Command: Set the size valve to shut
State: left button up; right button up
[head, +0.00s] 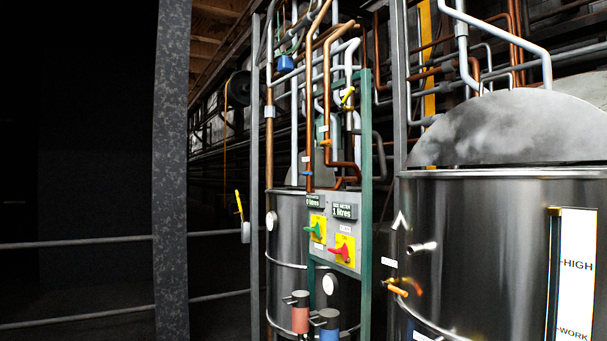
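No valve carries a label I can read as the size valve. A valve with an orange handle (398,291) sits low on the front of the large steel tank (470,245), its handle slanting down to the right. A yellow-handled valve (347,97) is on the pipes above the panel. Another yellow lever (239,203) stands near upright at the left. The grey panel (346,258) has a green knob (314,230) and a red knob (342,252) on yellow plates, under displays reading 0 litres and 1 litres. Neither gripper is in view.
A grey post (171,170) and two horizontal rails (75,243) stand at the left. Red and blue cylinders (300,318) are below the panel. A green frame post (366,200) stands beside it. A level gauge (575,270) marked HIGH and WORK is on the tank.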

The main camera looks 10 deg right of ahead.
aim_at(344, 101)
jog(key=i+j+z, duration=0.25)
jog(key=i+z, duration=0.15)
jog(key=i, duration=0.15)
jog(key=i+j+z, duration=0.45)
jog(key=i+j+u, duration=0.1)
jog(key=i, duration=0.3)
